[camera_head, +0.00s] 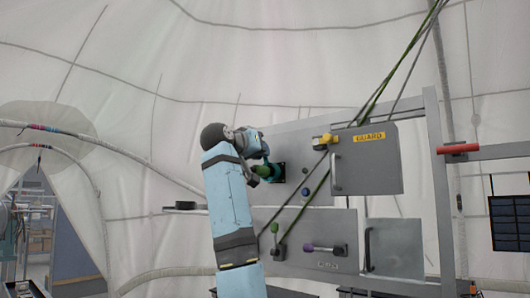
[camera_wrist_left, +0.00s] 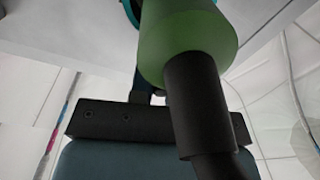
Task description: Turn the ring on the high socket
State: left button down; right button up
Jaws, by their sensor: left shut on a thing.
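The high socket (camera_head: 281,172) is a dark square on the grey panel. A green plug (camera_head: 262,171) sits at it, with a teal ring around its panel end. In the left wrist view the plug (camera_wrist_left: 188,38) is large and close, with a black cable (camera_wrist_left: 198,105) running from its back. The teal ring (camera_wrist_left: 130,10) shows in part at the top edge, behind the plug. My left gripper (camera_head: 268,160) reaches in from the left and is shut at the ring; the plug hides the contact. My right gripper is not in view.
A grey box marked GUARD (camera_head: 378,165) and a yellow fitting (camera_head: 326,140) are to the right of the socket. Cables cross the panel diagonally.

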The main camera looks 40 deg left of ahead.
pick_arm(q)
jog(key=a+f+n+b, duration=0.4)
jog(key=f+n, duration=0.2)
jog(key=n, duration=0.6)
jog(key=shift+s+n+h, duration=0.2)
jog(key=shift+n+h, duration=0.1)
jog(key=shift+f, duration=0.15)
jog(key=c, duration=1.2)
grip_release()
jog(key=shift+o, duration=0.5)
jog(key=shift+s, duration=0.1)
